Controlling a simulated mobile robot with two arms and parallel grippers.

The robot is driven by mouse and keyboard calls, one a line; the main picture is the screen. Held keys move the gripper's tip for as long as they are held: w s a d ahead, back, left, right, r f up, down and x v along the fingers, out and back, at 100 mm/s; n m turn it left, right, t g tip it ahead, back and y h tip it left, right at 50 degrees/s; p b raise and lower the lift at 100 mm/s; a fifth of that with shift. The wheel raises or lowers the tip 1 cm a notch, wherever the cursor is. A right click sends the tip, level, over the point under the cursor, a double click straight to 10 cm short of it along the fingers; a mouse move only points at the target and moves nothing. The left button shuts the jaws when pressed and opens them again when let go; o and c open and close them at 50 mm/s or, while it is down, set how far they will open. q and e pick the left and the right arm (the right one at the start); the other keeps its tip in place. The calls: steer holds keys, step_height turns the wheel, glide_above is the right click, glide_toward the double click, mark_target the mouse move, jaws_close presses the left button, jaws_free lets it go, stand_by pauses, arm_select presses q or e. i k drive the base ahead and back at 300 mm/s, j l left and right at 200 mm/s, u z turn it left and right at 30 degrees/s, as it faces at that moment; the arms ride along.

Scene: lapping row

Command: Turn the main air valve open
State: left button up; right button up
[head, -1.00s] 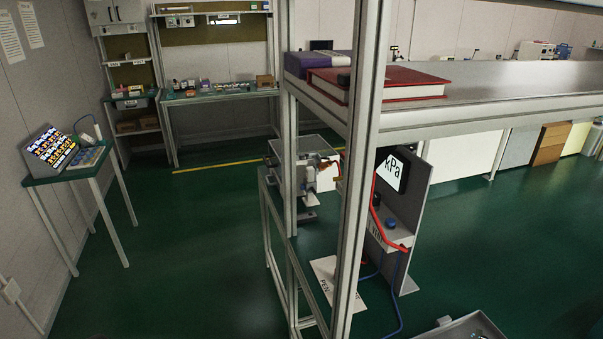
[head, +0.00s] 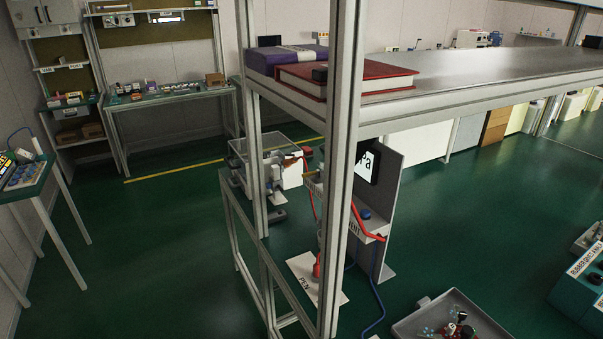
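No part that I can clearly identify as the main air valve shows in the head view. Air-line gear stands behind the front post of the shelf frame: a grey upright panel (head: 395,200) with a dark-framed display (head: 368,162) reading partly "Pa". A blue knob (head: 365,214) sits on the ledge below it. A red hose (head: 372,237) runs from this ledge, and a blue hose (head: 378,298) hangs down. Small brass-coloured parts (head: 292,160) show left of the post, too small to tell apart. The post hides part of this gear. Neither of my grippers is in view.
A metal shelf (head: 470,75) carries a red book (head: 350,80) and a purple book (head: 280,58). Its post (head: 343,150) stands close in front. A grey tray (head: 480,325) holds small parts at lower right. Green floor (head: 150,250) is clear at left.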

mark_target(317, 172)
steer(key=i+j+z, duration=0.15)
steer(key=j, duration=0.35)
steer(key=i+j+z, duration=0.1)
steer(key=j, duration=0.45)
steer(key=i+j+z, duration=0.15)
steer(key=j, duration=0.35)
steer(key=j+z, duration=0.15)
steer(key=j, duration=0.4)
steer(key=i, duration=0.05)
